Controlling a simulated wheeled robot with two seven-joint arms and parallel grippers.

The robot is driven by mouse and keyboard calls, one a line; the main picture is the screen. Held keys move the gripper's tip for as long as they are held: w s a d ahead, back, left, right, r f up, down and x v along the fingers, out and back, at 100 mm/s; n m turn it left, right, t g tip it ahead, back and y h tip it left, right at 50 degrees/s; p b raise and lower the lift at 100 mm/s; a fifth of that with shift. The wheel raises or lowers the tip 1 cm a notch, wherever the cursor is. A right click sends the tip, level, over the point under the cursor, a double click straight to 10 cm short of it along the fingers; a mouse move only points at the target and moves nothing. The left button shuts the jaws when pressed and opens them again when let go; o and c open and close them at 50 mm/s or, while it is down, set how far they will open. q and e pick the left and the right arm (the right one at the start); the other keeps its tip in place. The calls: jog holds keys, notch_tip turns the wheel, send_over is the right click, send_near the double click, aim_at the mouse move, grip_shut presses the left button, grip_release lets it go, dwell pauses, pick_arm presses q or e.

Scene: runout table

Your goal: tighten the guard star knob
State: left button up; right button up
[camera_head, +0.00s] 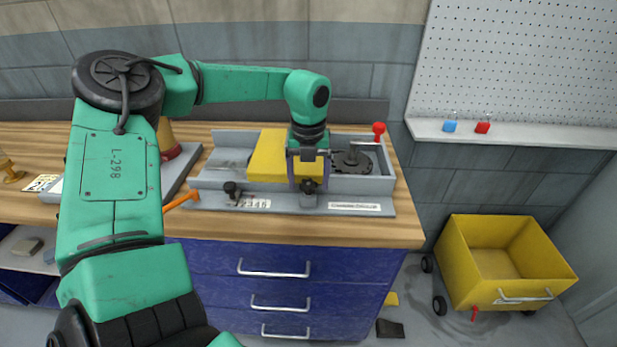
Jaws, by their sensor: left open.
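A grey machine bed (215,168) sits on the wooden bench with a yellow guard (265,160) across its middle. A black knob (309,187) is at the bed's front side, below the guard's right part. A second dark knob (232,189) is further left on the front. From above, my left gripper (308,184) reaches down in front of the guard. Its fingers are open, one on each side of the right knob in the picture; I cannot tell whether they touch it. The gripper hides part of the guard. My right gripper is not in view.
A round dark plate (352,162) with a lever and a red ball knob (379,128) are at the bed's right. An orange handle (181,200) lies at left. The bench's right end (410,232) is clear. A yellow cart (505,265) stands on the floor.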

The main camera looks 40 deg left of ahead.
pick_arm(q)
grip_shut()
jog(key=shift+f+m+b, duration=0.1)
jog(key=shift+m+b, duration=0.85)
jog(key=shift+m, duration=0.25)
jog(key=shift+a+m+b, duration=0.1)
jog(key=shift+m+b, duration=0.35)
jog(key=shift+m, duration=1.55)
jog(key=shift+r, duration=0.2)
